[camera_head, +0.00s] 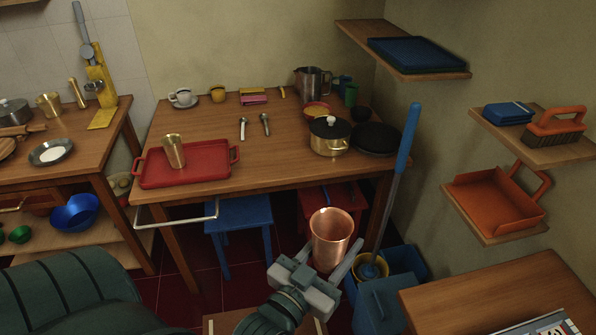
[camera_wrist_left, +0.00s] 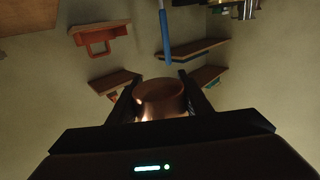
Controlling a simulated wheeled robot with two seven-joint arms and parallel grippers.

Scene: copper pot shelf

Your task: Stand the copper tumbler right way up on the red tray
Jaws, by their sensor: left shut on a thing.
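The copper tumbler (camera_head: 331,240) is held in front of the table, low and right of centre in the head view. Its wide end points up and looks like an open mouth; its lower end is partly hidden by the gripper. My left gripper (camera_head: 326,261) is shut on it, one finger on each side. In the left wrist view the tumbler (camera_wrist_left: 160,98) sits between the two dark fingers (camera_wrist_left: 160,104). The red tray (camera_head: 205,176) lies on the left part of the table, apart from the tumbler. My right gripper is not in view.
A brass cup (camera_head: 174,151) stands on the tray. A lidded pot (camera_head: 329,137) and black pan (camera_head: 376,139) stand at the table's right. A blue-handled mop (camera_head: 408,140) rises beside the gripper. The table (camera_head: 268,176) has free room between tray and pot.

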